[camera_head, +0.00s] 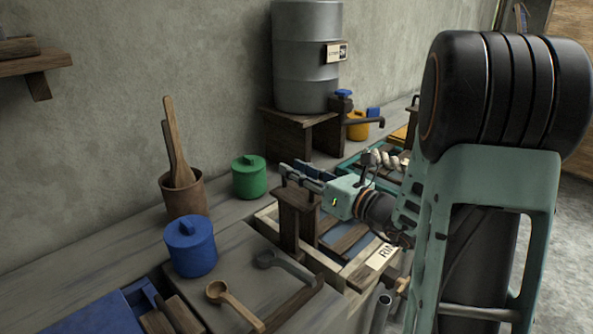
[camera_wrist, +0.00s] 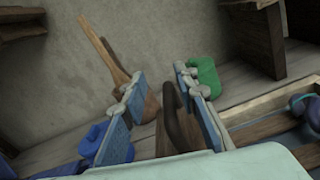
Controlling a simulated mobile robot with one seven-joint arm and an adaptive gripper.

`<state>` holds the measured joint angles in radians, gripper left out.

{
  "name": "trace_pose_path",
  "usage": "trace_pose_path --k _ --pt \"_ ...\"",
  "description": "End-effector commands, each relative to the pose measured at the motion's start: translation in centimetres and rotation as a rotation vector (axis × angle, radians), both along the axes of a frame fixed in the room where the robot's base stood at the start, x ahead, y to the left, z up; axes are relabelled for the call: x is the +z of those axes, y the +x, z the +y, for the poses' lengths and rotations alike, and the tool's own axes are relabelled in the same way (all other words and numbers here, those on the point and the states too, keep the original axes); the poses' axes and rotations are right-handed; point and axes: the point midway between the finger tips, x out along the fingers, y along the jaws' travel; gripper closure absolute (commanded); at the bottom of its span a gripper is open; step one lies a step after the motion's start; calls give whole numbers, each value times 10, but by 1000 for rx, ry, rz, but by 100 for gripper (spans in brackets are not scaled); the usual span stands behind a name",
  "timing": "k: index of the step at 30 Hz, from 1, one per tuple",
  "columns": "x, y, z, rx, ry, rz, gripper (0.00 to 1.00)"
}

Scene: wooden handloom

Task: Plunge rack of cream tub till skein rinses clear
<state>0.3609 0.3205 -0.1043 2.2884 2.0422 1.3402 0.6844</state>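The cream tub (camera_head: 267,222), a low box with a label starting "RI", stands on the bench below my gripper. The rack's wooden upright and top bar (camera_head: 297,203) rise at its left end; slats show over bluish liquid inside. My gripper (camera_head: 297,172) is at the top of this upright, fingers pointing left. In the wrist view my gripper (camera_wrist: 158,78) has its fingers apart, with a dark curved handle (camera_wrist: 178,125) between them, nearer the right finger. Contact cannot be told. A bluish-purple bundle (camera_wrist: 304,106), perhaps the skein, shows at the right edge. My arm hides the tub's right part.
A blue lidded pot (camera_head: 191,250), a green lidded pot (camera_head: 249,180) and a wooden tool holder (camera_head: 185,198) stand left of the tub. A wooden spoon (camera_head: 232,303) lies in front. A metal drum (camera_head: 307,60) stands on a wooden stand behind.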

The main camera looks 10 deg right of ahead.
Motion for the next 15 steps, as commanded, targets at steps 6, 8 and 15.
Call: trace_pose_path --k 6,8,15 --pt "0 -10 -10 -5 -1 -1 73" --pt "0 -19 -15 -6 -1 0 73" --pt "0 -62 -44 -6 -1 0 73"
